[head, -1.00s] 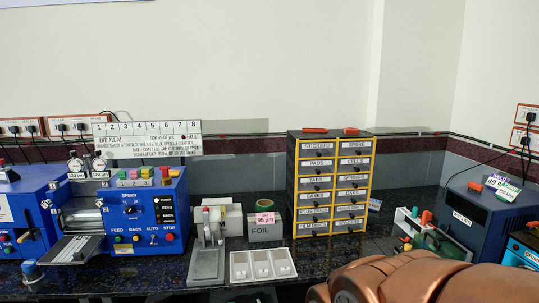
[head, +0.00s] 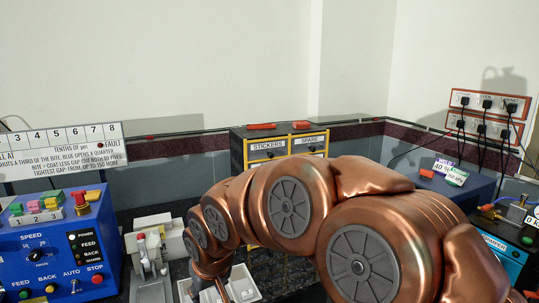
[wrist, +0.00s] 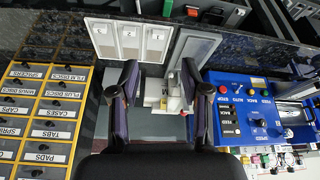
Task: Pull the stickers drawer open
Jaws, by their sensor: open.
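The stickers drawer (head: 267,149) is the top left drawer of the dark cabinet with yellow edges, and it looks shut. Its label reads STICKERS in the head view. My arm covers most of the cabinet below the top row. In the wrist view the cabinet's drawer fronts (wrist: 43,157) are at the left, with PADS low down; the row below is cut off by the bottom edge. My gripper (wrist: 163,90) is open and empty, its two dark fingers apart, to the right of the cabinet in that view. It touches no drawer.
The blue coating machine (head: 60,245) stands at left, with a grey and white press (head: 150,245) beside it. White trays (wrist: 128,40) lie on the dark counter. A blue box (head: 460,190) is at right. Two red-orange items lie on the cabinet top.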

